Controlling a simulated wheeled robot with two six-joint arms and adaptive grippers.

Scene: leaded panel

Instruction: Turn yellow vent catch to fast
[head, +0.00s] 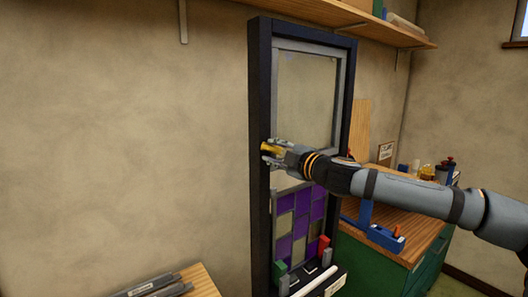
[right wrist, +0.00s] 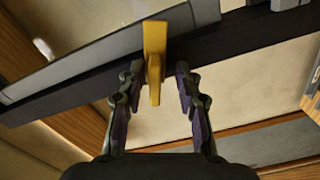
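The yellow vent catch (head: 271,149) is on the left side of the dark upright frame, about halfway up, at the lower corner of the grey vent sash (head: 338,95). My right gripper (head: 268,153) reaches it from the right. In the right wrist view the yellow catch (right wrist: 154,55) stands between the two fingertips of my right gripper (right wrist: 158,72). The fingers are apart, with a gap visible on each side of the catch. Part of the catch is hidden by the fingers in the head view. Any marking for fast is not readable. My left gripper is not in view.
Below the vent is a leaded panel (head: 302,224) with purple and clear panes. Green (head: 280,269) and red (head: 323,243) blocks stand at its lower corners. A workbench (head: 405,245) with a blue tool is at right. The wall left of the frame is clear.

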